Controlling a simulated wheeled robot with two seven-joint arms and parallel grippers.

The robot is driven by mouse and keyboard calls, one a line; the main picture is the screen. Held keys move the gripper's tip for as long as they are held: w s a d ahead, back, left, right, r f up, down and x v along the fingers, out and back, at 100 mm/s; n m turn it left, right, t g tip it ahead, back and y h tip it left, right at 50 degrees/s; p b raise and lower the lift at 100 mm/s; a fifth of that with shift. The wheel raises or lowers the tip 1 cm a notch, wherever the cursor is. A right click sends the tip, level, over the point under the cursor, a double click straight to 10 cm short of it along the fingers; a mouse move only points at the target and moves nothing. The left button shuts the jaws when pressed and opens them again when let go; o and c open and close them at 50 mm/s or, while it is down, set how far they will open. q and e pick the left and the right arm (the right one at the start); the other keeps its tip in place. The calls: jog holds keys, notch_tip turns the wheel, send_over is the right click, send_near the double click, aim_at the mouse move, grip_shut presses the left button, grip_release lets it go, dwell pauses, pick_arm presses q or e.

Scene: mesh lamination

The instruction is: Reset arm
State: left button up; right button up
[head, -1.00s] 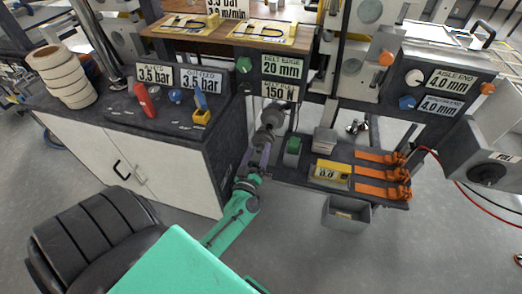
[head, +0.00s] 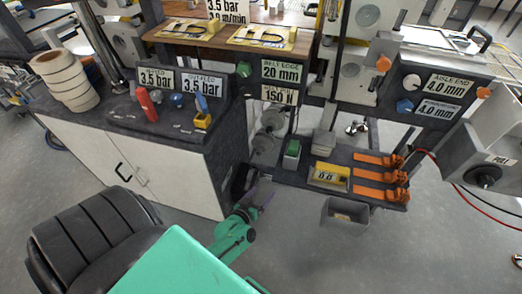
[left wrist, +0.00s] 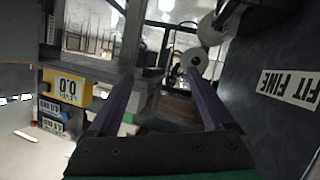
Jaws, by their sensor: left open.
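My left gripper (head: 252,188) is at the lower middle of the head view, at the end of my green arm, in front of the gap beside the grey cabinet. Its two dark purple fingers are spread apart with nothing between them. The fingers also show in the left wrist view (left wrist: 162,95), apart and empty, with grey rollers (left wrist: 194,62) beyond them. My right gripper is not in view.
The grey cabinet (head: 120,162) stands to the left of the gripper. A dark shelf with a yellow gauge (head: 329,177), a green block (head: 291,154) and orange clamps (head: 378,176) lies to the right. A grey bin (head: 345,216) hangs below it. A black chair (head: 85,240) is at lower left.

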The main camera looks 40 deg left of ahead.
pick_arm(q)
jog(key=s+d+f+m+g+h+p, duration=0.2)
jog(key=s+f+m+g, duration=0.5)
jog(key=s+f, duration=1.15)
jog(key=s+a+f+g, duration=0.1)
jog(key=s+g, duration=0.5)
jog(key=s, duration=0.7)
jog(key=shift+a+f+y+b, duration=0.15)
jog(key=shift+f+y+b, duration=0.25)
jog(key=shift+f, duration=0.05)
jog(key=shift+c, duration=0.3)
